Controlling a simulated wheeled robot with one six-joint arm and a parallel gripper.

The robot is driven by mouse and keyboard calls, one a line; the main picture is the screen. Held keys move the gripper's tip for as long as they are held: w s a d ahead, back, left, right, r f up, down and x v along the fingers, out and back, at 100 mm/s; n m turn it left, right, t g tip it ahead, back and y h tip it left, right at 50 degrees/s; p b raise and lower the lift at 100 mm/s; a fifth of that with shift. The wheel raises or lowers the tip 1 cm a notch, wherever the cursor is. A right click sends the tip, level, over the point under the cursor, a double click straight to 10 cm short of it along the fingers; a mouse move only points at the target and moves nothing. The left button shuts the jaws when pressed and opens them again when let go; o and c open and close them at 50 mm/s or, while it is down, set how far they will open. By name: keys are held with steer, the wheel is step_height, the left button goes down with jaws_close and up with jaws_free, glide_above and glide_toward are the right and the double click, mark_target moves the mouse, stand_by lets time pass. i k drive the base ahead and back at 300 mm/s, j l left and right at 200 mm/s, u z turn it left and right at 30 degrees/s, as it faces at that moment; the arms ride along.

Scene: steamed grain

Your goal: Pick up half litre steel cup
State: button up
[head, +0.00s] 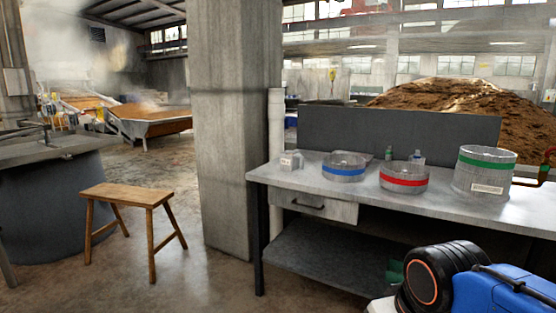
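Three round grey metal-looking vessels stand upright in a row on the workbench (400,205). One is low with a blue band (344,167), one is low with a red band (404,178), and the right one is taller with a green band (485,171) and a pale label too small to read. I cannot tell which, if any, is the half litre steel cup. Only part of my blue and black arm shows at the bottom right. My gripper is not in view, and nothing is seen touching the vessels.
A small pale box (287,162) sits at the bench's left end, with small bottles (417,157) behind the vessels. A red and dark item (543,170) is cut off at the right edge. A wooden stool (127,198) stands left. A concrete pillar (232,120) rises left of the bench.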

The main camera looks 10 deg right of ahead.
mark_target(290, 161)
steer(key=i+j, duration=0.3)
steer(key=j, duration=0.15)
steer(key=i+j+z, duration=0.1)
steer(key=i+j, duration=0.5)
steer(key=j, duration=0.3)
steer(key=i+j, duration=0.3)
steer(key=j, duration=0.15)
steer(key=l+z, duration=0.05)
